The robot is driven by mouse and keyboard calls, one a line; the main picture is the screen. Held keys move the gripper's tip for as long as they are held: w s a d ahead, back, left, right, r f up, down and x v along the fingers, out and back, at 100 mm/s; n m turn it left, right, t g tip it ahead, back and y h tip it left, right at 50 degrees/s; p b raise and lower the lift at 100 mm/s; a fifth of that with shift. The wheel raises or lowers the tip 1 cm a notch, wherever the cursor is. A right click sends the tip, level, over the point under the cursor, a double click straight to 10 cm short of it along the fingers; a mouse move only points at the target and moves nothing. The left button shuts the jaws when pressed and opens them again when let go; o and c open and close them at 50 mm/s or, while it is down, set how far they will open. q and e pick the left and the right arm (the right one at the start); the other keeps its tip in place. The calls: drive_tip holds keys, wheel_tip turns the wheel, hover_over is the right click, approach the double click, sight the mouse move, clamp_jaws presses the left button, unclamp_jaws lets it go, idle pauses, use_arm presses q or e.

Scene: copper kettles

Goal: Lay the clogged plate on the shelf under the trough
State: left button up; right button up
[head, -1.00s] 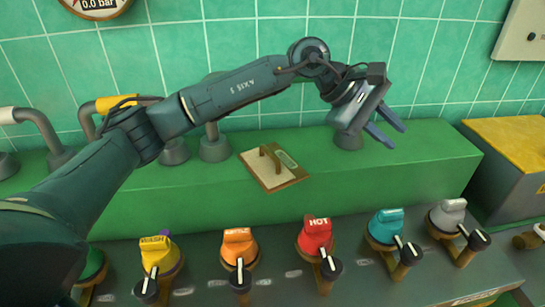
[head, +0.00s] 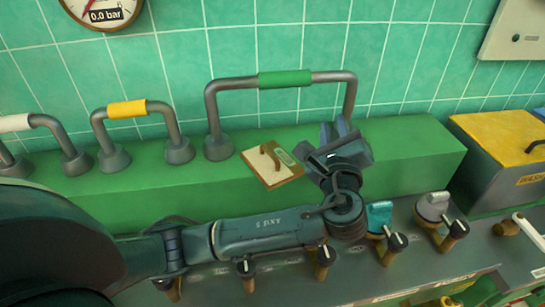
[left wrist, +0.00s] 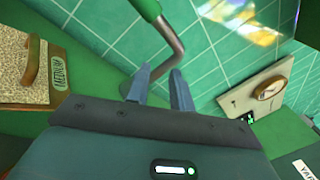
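A wooden-framed plate (head: 272,165) with a small wooden handle and a green tag lies on the green ledge in the head view. In the left wrist view the plate (left wrist: 18,82) is at the left edge, its face speckled and its tag reading like "MEDIUM". I cannot tell whether it is the clogged one. My left gripper (head: 338,128) is right of the plate and apart from it. In the left wrist view its two fingers (left wrist: 160,86) are apart with nothing held. My right gripper is not in view. I cannot make out the trough or its shelf.
A grey pipe handle with a green grip (head: 285,79) stands behind the plate; my gripper hides its right foot. Yellow-grip (head: 127,109) and white-grip handles stand left. A grey box with a yellow lid (head: 500,135) is right. Valve knobs, including a teal one (head: 379,214), line the front.

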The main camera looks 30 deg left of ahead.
sight(273, 156)
use_arm(q)
drive_tip(key=s+a+f+n+g+y, duration=0.3)
drive_tip(key=s+a+f+n+g, duration=0.1)
drive_tip(key=s+f+g, duration=0.4)
drive_tip(key=x, duration=0.6)
drive_tip(key=shift+a, duration=0.5)
drive_tip(key=shift+t, duration=0.3)
drive_tip(key=x, duration=0.2)
drive_tip(key=p+x, duration=0.1)
drive_tip(key=x, duration=0.1)
drive_tip(key=shift+w+a+r, duration=0.1)
drive_tip(key=shift+w+a, duration=0.2)
drive_tip(key=shift+a, duration=0.05)
drive_tip(key=shift+w+a+f, duration=0.25)
drive_tip(key=shift+w+a, duration=0.1)
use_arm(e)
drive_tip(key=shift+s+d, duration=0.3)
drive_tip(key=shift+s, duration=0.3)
use_arm(q)
drive_tip(key=shift+c, duration=0.5)
clamp_jaws()
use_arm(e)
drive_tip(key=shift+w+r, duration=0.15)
